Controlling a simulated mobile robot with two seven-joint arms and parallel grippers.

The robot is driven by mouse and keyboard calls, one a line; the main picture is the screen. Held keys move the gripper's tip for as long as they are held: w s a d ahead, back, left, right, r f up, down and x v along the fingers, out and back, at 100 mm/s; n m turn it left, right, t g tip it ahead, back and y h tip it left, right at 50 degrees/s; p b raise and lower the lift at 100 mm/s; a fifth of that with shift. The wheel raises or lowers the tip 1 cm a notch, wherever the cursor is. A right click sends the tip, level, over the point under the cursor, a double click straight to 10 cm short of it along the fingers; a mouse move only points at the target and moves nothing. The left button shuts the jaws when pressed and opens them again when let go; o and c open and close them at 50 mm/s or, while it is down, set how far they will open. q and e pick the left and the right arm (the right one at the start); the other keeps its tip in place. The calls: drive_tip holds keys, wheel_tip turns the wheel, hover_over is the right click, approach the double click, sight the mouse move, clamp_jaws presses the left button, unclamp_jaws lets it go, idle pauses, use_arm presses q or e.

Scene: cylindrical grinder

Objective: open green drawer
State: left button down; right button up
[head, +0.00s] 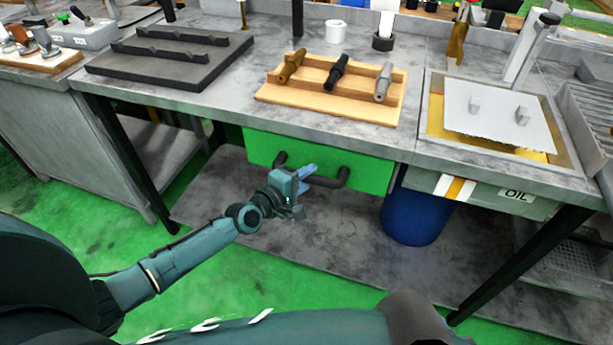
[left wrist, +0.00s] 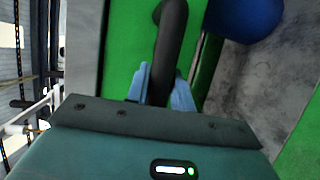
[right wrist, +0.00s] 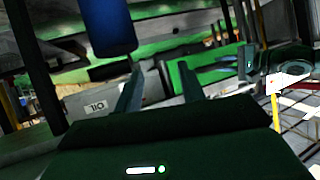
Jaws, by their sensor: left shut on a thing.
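The green drawer (head: 262,147) sits under the grey worktop, with a dark bar handle (head: 343,178) across its front. My left gripper (head: 304,176) is shut on the handle, towards the left part of the bar. In the left wrist view the black handle (left wrist: 170,40) passes between the blue fingers (left wrist: 163,88), against the green front (left wrist: 125,50). A strip of the drawer's darker right side shows there; how far it stands out is hard to tell. My right gripper (right wrist: 160,90) is open and empty, with its fingers apart; the green drawer (right wrist: 205,72) shows beyond it.
A blue barrel (head: 415,215) stands below, right of the drawer. An OIL-marked tray (head: 480,193) hangs at the right. On the worktop (head: 240,105) are a wooden rack (head: 330,108) with three shafts and a dark plate (head: 165,65). Free green floor lies in front.

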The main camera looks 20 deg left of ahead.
use_arm(q)
drive_tip(key=shift+s+p, duration=0.3)
drive_tip(key=shift+s, duration=0.35)
drive_tip(key=s+p, duration=0.4)
drive_tip(key=s, duration=1.8)
drive_tip(key=shift+s+a, duration=0.3)
drive_tip(key=shift+a, duration=0.1)
use_arm(e)
drive_tip(key=shift+s+d+r+g+h, duration=0.15)
drive_tip(key=shift+d+r, duration=0.1)
drive_tip(key=shift+r, duration=0.15)
drive_tip(key=shift+d+r+g+h, duration=0.15)
drive_tip(key=shift+d+r, duration=0.1)
drive_tip(key=shift+r, duration=0.15)
use_arm(q)
drive_tip(key=c, duration=1.2)
unclamp_jaws()
use_arm(e)
drive_tip(key=shift+r, duration=0.1)
